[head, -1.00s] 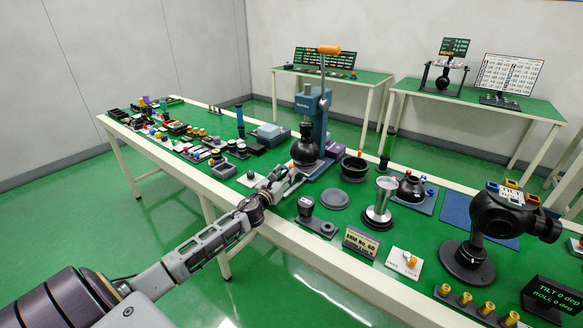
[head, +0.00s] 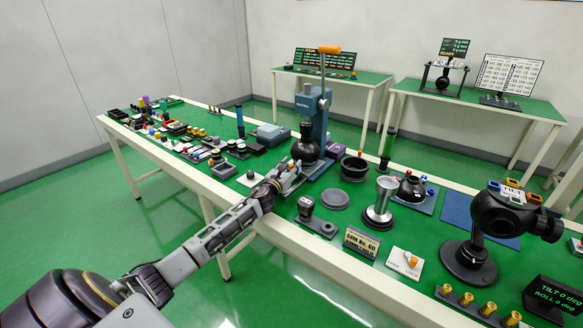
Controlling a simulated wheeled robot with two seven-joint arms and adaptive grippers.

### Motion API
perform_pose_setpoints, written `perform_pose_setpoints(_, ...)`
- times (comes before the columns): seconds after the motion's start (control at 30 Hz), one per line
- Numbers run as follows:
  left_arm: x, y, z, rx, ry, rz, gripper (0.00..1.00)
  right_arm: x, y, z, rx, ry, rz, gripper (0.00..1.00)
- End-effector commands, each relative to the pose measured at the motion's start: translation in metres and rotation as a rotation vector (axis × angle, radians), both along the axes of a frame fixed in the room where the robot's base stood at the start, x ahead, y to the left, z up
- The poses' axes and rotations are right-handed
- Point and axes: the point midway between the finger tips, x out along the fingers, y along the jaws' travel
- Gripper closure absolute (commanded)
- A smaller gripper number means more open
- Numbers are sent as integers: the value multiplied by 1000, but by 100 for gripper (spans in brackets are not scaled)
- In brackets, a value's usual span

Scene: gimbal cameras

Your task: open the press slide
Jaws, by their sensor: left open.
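The press (head: 312,110) is a blue upright stand on the main table, with a long lever topped by an orange handle (head: 329,49). A black rounded part (head: 305,150) sits low at the front of the press. Its slide cannot be made out clearly at this size. My left gripper (head: 296,172) is open at the front foot of the press, just below the black part. Whether its fingers touch the press cannot be told. The gripper and wrist hide part of the press base. My right gripper is not in view.
Right of the press stand a black bowl (head: 354,168), a grey disc (head: 335,199), a metal cylinder (head: 380,205) and a black gimbal camera (head: 500,215). A black fixture (head: 308,212) is close to my wrist. Many small parts crowd the table's left end.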

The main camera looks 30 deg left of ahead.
Motion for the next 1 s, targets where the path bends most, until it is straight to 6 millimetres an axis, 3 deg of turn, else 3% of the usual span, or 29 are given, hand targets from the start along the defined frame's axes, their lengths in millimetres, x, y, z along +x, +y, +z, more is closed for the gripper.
perform_pose_setpoints(0.5,5,0,0,-1,0,0,61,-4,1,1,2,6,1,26)
perform_pose_setpoints(0.8,5,0,0,-1,0,0,99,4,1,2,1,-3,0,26)
perform_pose_setpoints(1.0,5,0,0,-1,0,0,100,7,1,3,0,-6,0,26)
